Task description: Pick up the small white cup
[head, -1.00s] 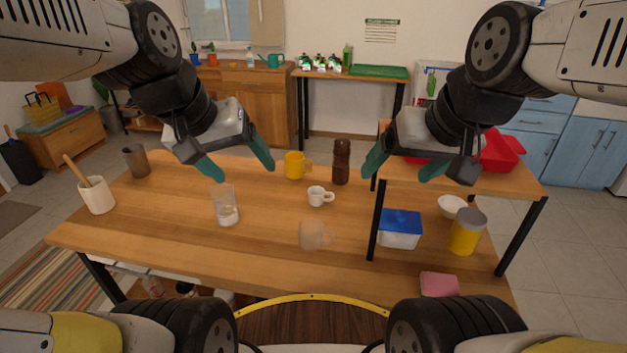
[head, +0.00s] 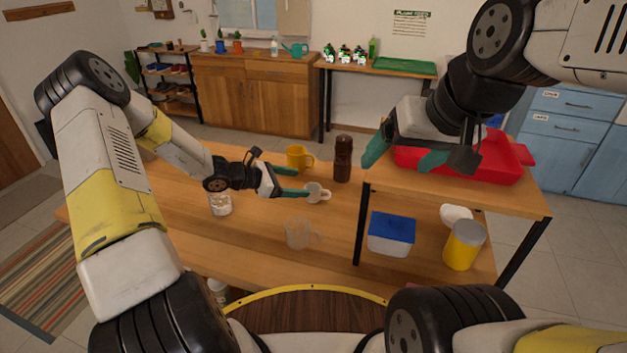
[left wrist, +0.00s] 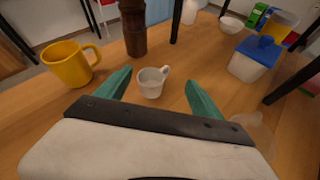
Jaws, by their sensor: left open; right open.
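The small white cup (head: 316,192) stands upright on the wooden table, its handle to the right in the head view. In the left wrist view the white cup (left wrist: 152,82) sits just beyond and between my open left fingers. My left gripper (head: 300,182) is open, low over the table, with its teal fingertips close to the cup's left side in the head view. I cannot tell whether they touch it. My right gripper (head: 405,158) is open and empty, above the raised shelf near the red tray.
A clear glass mug (head: 298,233) stands in front. A blue-lidded box (head: 391,233) and a yellow jar (head: 464,245) are under the shelf (head: 455,193). A red tray (head: 490,165) is on it.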

